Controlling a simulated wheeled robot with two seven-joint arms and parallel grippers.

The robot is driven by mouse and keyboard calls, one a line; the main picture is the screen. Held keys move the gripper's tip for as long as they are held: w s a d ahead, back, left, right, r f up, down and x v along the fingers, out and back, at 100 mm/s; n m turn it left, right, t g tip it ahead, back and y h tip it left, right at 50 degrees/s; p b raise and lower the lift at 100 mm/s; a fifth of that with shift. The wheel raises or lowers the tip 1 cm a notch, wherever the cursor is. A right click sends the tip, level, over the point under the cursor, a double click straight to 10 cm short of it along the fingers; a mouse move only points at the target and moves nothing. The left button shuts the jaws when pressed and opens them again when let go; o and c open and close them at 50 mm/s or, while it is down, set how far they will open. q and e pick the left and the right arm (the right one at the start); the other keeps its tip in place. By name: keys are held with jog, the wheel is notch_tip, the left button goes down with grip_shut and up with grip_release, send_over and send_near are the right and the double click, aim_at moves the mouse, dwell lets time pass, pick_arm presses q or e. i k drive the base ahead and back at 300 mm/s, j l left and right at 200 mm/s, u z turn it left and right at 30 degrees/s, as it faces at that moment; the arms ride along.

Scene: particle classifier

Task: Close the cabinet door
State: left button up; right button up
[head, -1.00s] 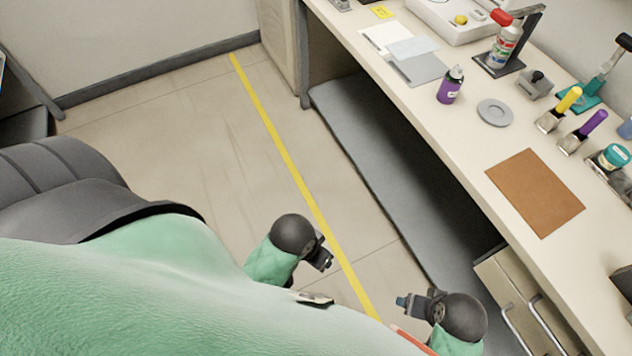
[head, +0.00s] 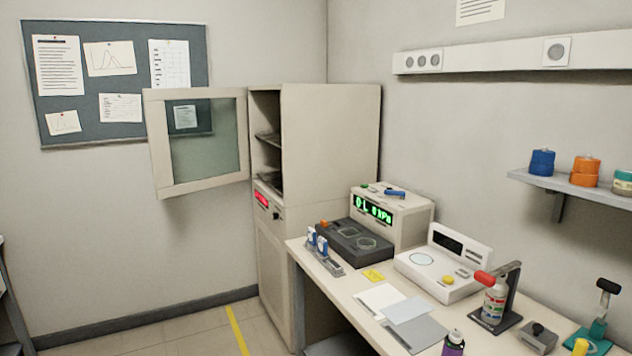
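A tall beige cabinet (head: 330,140) stands in the far corner, left of the bench. Its upper door (head: 157,150), a pale frame around a glass pane, is swung wide open to the left, in front of the notice board. Dark shelves show inside the open upper compartment (head: 267,135). A red display (head: 261,199) and a dark knob or latch sit just below the opening. The cabinet's lower front (head: 272,270) appears closed. Neither of my grippers is in view now.
A long bench (head: 350,312) runs along the right wall with instruments, papers and bottles on it. A wall shelf (head: 575,188) holds coloured containers. A notice board (head: 120,70) hangs behind the door. Bare floor with a yellow line (head: 237,330) lies before the cabinet.

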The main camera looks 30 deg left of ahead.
aim_at(153, 97)
jog(key=i+j+u, duration=0.1)
jog(key=j, duration=0.45)
jog(key=i+j, duration=0.2)
jog(key=j, duration=0.4)
jog(key=i+j+u, duration=0.15)
jog(key=j, duration=0.4)
jog(key=i+j+u, duration=0.1)
jog(key=j, duration=0.45)
jog(key=i+j, duration=0.3)
jog(key=j, duration=0.2)
jog(key=i+j+u, duration=0.15)
jog(key=j, duration=0.4)
jog(key=i+j+u, duration=0.1)
jog(key=i+j, duration=0.2)
jog(key=j, duration=0.2)
jog(key=i+j, duration=0.25)
jog(key=j, duration=0.2)
jog(key=j+u, duration=0.05)
